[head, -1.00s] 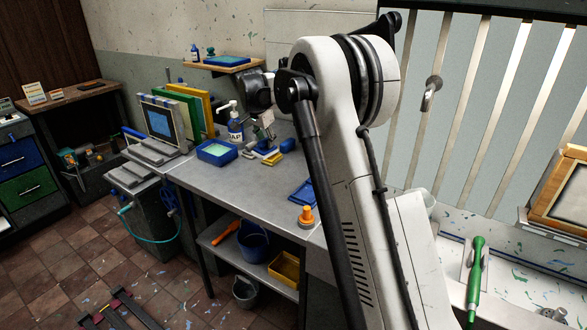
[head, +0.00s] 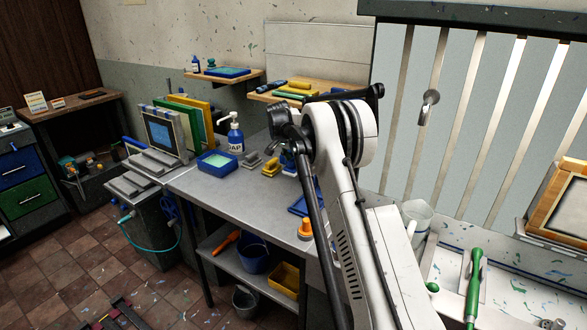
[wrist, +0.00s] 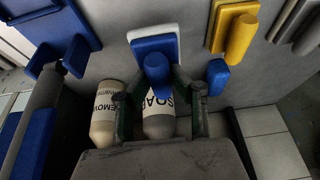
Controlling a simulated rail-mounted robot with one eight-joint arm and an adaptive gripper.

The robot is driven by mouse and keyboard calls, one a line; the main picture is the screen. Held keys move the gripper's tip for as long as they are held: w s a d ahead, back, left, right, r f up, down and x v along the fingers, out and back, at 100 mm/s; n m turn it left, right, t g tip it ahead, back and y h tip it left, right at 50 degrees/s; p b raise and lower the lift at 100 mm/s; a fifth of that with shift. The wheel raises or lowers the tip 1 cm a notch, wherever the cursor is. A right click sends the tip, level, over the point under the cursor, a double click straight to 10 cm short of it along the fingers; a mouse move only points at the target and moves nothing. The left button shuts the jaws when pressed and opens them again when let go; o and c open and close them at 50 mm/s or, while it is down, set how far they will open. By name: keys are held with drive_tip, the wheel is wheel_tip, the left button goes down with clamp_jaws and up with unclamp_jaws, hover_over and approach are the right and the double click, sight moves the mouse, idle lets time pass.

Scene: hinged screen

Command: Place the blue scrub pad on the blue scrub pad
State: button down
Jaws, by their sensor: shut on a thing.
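In the wrist view my gripper (wrist: 157,80) has its two dark fingers on either side of a blue upright handle. The handle belongs to a blue scrub pad (wrist: 152,44) with a white layer along its far edge. A small blue block (wrist: 217,76) shows just right of the right finger. I cannot tell which is the other scrub pad. In the head view a blue pad (head: 289,168) shows by the gripper, which is mostly hidden by my arm.
A yellow pad (head: 271,168) and a grey pad (head: 251,159) lie beside the blue one. The soap bottle (head: 235,138) and a blue tray (head: 217,162) stand farther left. An orange-knobbed thing (head: 305,230) is near the front edge. The table (head: 230,190) is bare at front left.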

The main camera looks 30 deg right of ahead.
sight(294, 168)
drive_tip(key=shift+d+f+p, duration=0.1)
drive_tip(key=shift+f+p, duration=0.2)
drive_tip(key=shift+f, duration=1.8)
drive_tip(key=c, duration=1.5)
unclamp_jaws()
